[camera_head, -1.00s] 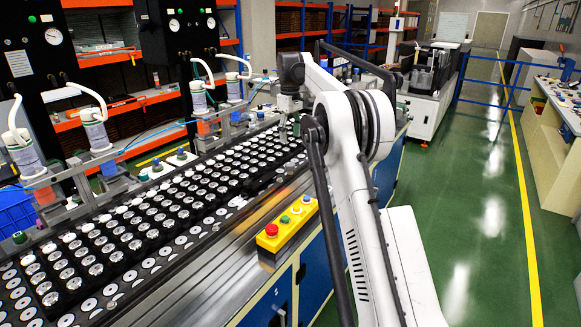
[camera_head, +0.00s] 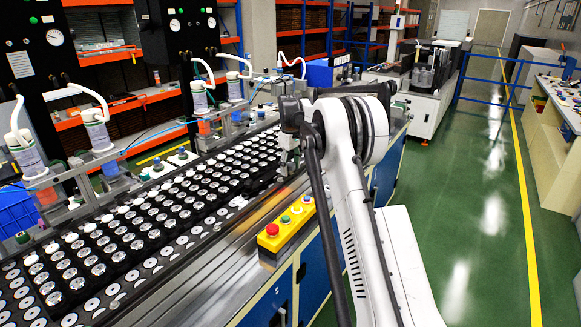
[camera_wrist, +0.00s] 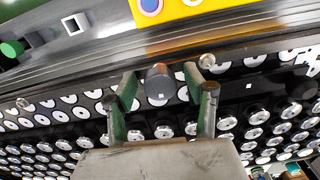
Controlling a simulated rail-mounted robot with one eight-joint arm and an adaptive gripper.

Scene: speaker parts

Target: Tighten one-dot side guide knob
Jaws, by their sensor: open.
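The side guide knob (camera_wrist: 160,86) is a dark grey cylinder with one small white mark on its end face, seen in the wrist view. My gripper (camera_wrist: 161,78) is open, with one green finger on each side of the knob. Gaps show between the knob and both fingers, and I see no contact. In the head view my gripper (camera_head: 289,158) is low over the near edge of the conveyor, and the knob cannot be made out there.
Rows of speaker parts (camera_head: 150,222) cover the conveyor. A yellow button box (camera_head: 286,229) with a red button stands on the near side; it also shows in the wrist view (camera_wrist: 190,10). Bottle stations line the far side.

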